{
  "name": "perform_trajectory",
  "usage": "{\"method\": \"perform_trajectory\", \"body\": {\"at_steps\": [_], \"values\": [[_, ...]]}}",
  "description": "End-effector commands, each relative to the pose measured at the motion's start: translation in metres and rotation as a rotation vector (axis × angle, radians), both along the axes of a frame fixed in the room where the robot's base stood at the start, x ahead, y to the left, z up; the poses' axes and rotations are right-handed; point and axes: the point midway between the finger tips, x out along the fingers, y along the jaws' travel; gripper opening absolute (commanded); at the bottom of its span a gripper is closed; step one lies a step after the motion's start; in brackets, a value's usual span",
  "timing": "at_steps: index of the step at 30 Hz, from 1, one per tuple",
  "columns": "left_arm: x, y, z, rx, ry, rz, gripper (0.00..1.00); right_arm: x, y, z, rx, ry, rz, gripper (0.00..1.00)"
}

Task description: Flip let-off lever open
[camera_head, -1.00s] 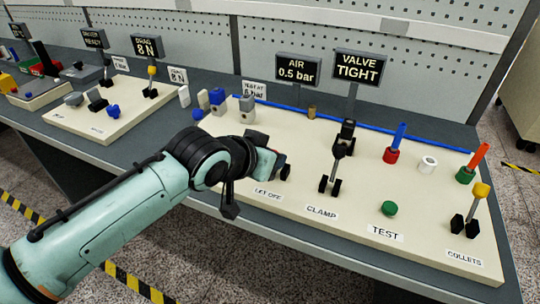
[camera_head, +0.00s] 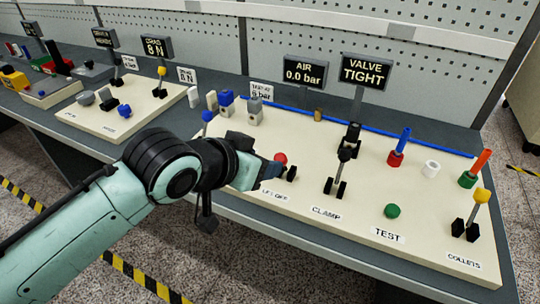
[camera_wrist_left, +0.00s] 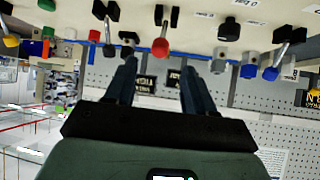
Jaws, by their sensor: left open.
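The let-off lever has a red knob (camera_head: 280,158) and stands on a black pivot behind the LET OFF label (camera_head: 275,194) on the cream panel. Its shaft is mostly hidden in the head view. In the wrist view the red knob (camera_wrist_left: 160,47) appears between the fingertips, on a metal shaft, with no contact visible. My left gripper (camera_head: 273,169) is open, right at the lever; its two dark fingers (camera_wrist_left: 158,70) are spread apart in the wrist view. The AIR display (camera_head: 305,72) reads 0.0 bar. My right gripper is out of view.
The clamp lever (camera_head: 342,165) stands just right of my gripper. A blue-knobbed lever (camera_head: 207,116) is behind my wrist. A green TEST button (camera_head: 392,211), the yellow-knobbed collets lever (camera_head: 479,204) and red and green holders with rods lie further right. The VALVE display (camera_head: 367,70) reads TIGHT.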

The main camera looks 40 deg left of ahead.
Motion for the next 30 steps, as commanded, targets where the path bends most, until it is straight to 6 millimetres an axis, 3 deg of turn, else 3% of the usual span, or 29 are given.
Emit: {"method": "perform_trajectory", "body": {"at_steps": [4, 9, 30], "values": [[-0.024, -0.002, 0.020, -0.001, -0.003, 0.001, 0.54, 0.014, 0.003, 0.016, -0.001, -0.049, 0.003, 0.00], [-0.038, -0.003, 0.029, -0.001, 0.001, 0.001, 0.54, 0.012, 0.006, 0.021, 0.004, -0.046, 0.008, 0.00], [-0.042, -0.003, 0.031, -0.001, 0.002, -0.001, 0.54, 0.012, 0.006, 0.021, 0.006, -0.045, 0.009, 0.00]]}}
